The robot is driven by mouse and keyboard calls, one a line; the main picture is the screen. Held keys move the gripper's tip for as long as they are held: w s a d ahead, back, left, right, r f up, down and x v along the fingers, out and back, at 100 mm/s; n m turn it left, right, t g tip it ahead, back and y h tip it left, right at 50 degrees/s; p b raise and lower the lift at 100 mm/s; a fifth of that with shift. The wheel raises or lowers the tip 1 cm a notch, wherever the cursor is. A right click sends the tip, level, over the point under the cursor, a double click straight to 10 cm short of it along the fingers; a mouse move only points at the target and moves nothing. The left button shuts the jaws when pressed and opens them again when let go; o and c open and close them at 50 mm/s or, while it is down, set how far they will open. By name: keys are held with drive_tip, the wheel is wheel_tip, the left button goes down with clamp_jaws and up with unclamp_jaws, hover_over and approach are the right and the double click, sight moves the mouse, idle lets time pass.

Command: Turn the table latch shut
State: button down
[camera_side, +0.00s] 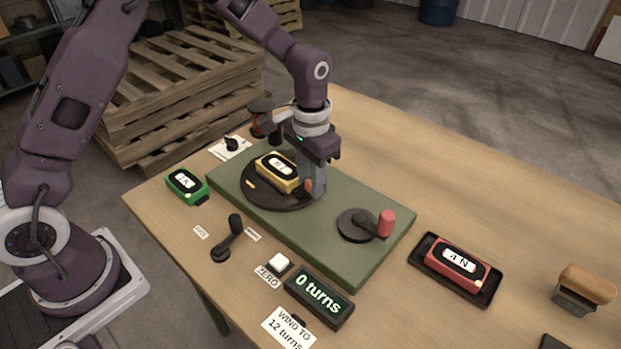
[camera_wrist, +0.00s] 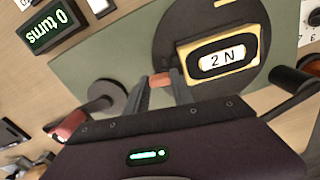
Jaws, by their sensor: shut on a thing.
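The round dark turntable (camera_side: 258,197) sits on the green base plate (camera_side: 325,262) and carries a yellow block marked 2 N (camera_side: 277,172). The block also shows in the wrist view (camera_wrist: 222,57). My gripper (camera_side: 312,188) is low at the turntable's right rim. In the wrist view its fingers (camera_wrist: 160,82) are shut on a small orange-red peg (camera_wrist: 159,79) beside the disc. A black lever (camera_side: 228,238) on the table in front of the plate, between two small labels, may be the table latch. It leans up and right; the labels are too small to read.
A crank disc (camera_side: 355,224) with a red handle (camera_side: 386,223) is right of the turntable. The display (camera_side: 319,297) reads 0 turns; a white button (camera_side: 279,262) is beside it. A green block (camera_side: 186,186) lies left, a red block (camera_side: 457,261) right in a black tray.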

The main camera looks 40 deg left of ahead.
drive_tip(key=shift+n, duration=0.6)
drive_tip(key=c, duration=1.1)
unclamp_jaws()
